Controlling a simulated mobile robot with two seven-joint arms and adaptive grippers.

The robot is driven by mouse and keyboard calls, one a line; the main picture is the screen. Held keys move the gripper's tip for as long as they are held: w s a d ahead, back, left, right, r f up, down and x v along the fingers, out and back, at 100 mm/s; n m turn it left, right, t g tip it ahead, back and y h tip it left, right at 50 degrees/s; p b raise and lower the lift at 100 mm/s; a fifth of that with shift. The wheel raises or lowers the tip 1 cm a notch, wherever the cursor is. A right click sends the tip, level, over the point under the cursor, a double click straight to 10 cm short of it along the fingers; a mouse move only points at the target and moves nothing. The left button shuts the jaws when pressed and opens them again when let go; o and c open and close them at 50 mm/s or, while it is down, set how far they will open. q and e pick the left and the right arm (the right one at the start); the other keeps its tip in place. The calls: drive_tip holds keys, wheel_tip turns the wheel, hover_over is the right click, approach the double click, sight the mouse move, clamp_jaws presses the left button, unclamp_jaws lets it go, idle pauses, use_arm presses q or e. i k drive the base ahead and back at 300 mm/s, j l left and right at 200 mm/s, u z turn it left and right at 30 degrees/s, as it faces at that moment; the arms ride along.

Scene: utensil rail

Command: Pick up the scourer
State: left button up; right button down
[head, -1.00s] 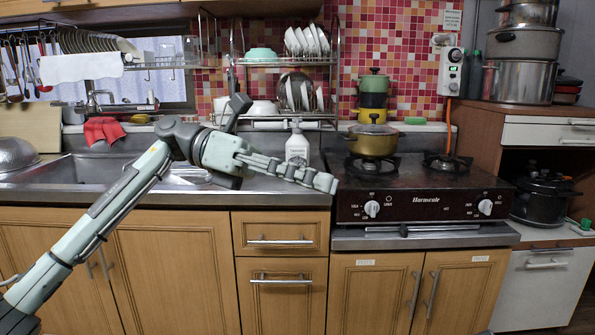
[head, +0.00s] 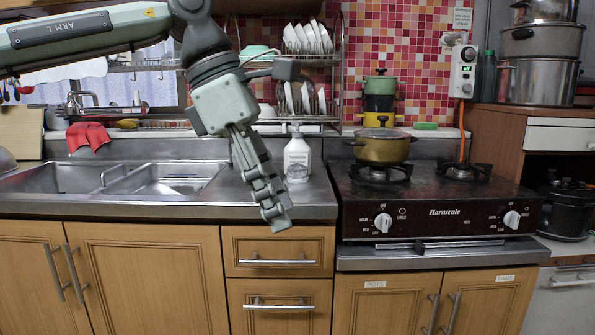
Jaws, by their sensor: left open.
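A flat green pad (head: 424,126), which looks like the scourer, lies on the ledge behind the stove, right of the gold pot. My left gripper (head: 281,145) is open and empty, its fingers spread wide. It hangs in front of the counter between sink and stove, left of and nearer than the pad, well apart from it. One finger points down past the counter's front edge. The other points right, in front of the dish rack. My right gripper is not in view.
A gold pot (head: 382,145) sits on the stove (head: 440,195), with stacked pots (head: 380,92) behind it. A white bottle (head: 297,158) stands beside my gripper in the picture. A dish rack (head: 341,75) is behind. Red gloves (head: 88,137) hang at the sink (head: 60,180).

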sight(296, 172)
drive_tip(key=i, duration=1.65)
